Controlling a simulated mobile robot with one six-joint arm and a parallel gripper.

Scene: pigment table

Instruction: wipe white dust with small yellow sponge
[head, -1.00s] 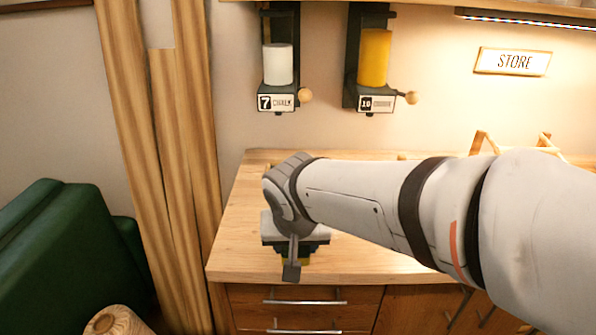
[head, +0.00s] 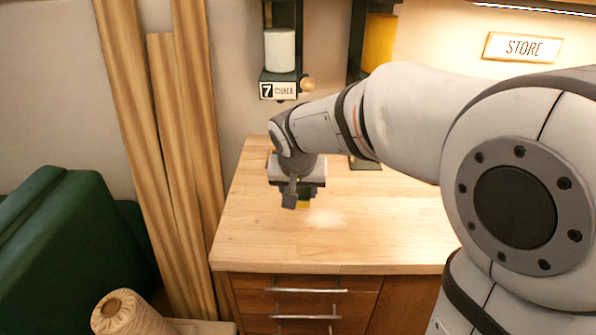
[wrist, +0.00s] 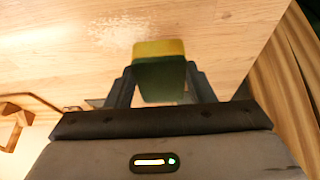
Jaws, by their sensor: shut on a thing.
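The small yellow sponge (wrist: 158,50) has a dark green side and sits between the fingers of my gripper (wrist: 160,82) in the wrist view. My gripper is shut on it. In the head view my gripper (head: 303,196) points down over the left part of the worktop, and only a bit of yellow shows under it. The white dust (head: 325,218) is a pale patch on the wood, just right of and nearer than the sponge. It also shows in the wrist view as a speckled patch (wrist: 118,28), up and left of the sponge. I cannot tell whether the sponge touches the wood.
The wooden worktop (head: 270,245) is clear in front, with drawers below. A chalk dispenser (head: 280,55) and a yellow one (head: 380,45) hang on the wall behind. Wooden planks (head: 165,150) and a green chair (head: 60,230) stand left. A wooden frame (wrist: 14,125) shows in the wrist view.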

